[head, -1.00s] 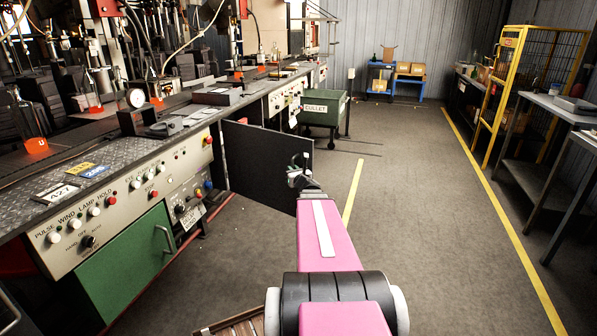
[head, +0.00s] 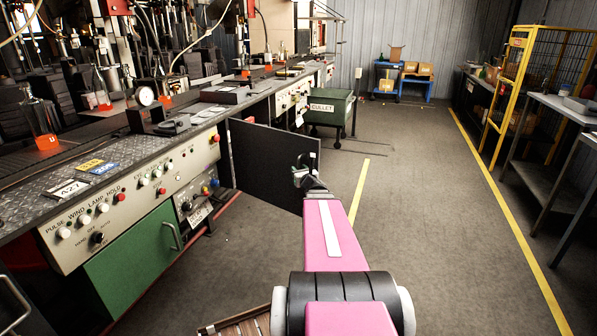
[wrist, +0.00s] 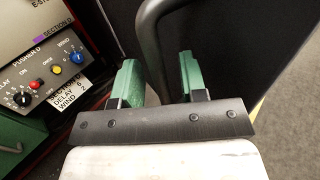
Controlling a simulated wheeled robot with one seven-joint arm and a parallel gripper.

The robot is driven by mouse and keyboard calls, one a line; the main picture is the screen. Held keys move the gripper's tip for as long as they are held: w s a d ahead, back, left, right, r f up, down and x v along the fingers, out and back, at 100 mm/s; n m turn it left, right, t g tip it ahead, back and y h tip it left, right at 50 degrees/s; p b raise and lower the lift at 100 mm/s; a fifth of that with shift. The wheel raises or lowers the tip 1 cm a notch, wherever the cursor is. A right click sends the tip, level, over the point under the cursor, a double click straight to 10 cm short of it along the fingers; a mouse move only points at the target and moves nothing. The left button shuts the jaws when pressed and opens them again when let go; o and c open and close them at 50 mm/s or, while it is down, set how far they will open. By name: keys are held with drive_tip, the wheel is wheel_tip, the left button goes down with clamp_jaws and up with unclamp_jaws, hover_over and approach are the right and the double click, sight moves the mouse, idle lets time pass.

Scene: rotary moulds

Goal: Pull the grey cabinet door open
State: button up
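The grey cabinet door (head: 270,160) is a dark flat panel. In the head view it stands swung out from the row of machine fronts into the aisle. My gripper (head: 304,177) is at its free edge, at the end of my pink arm. In the wrist view, my gripper's two green fingers (wrist: 160,82) are apart. The door's dark bar handle (wrist: 149,35) curves down and passes between them, nearer the left finger. A gap shows by the right finger. The handle's lower end is hidden behind the gripper body.
A control panel (wrist: 52,62) with knobs sits left of the door. A green closed door (head: 135,255) is nearer on the left. The green cullet bin (head: 331,112) stands beyond the grey door. The aisle floor (head: 430,210) is clear; workbenches (head: 545,150) line the right.

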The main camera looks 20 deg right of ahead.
drive_tip(key=s, duration=1)
drive_tip(key=shift+a, duration=0.3)
drive_tip(key=a+f+n+g+y, duration=0.3)
drive_tip(key=a+n+y, duration=0.1)
drive_tip(key=a+n, duration=0.55)
drive_tip(key=a+f+n+g+y, duration=0.3)
drive_tip(key=a+n+g+y, duration=0.1)
drive_tip(key=a+n, duration=0.5)
drive_tip(key=s+a+f+n+g+h, duration=0.7)
drive_tip(key=s+a+f+n+g, duration=0.1)
drive_tip(key=n, duration=1)
drive_tip(key=s+f+g, duration=0.1)
drive_tip(key=f+g, duration=0.1)
drive_tip(key=g, duration=0.1)
drive_tip(key=shift+s+a, duration=0.35)
drive_tip(key=shift+a, duration=0.05)
drive_tip(key=shift+w, duration=0.1)
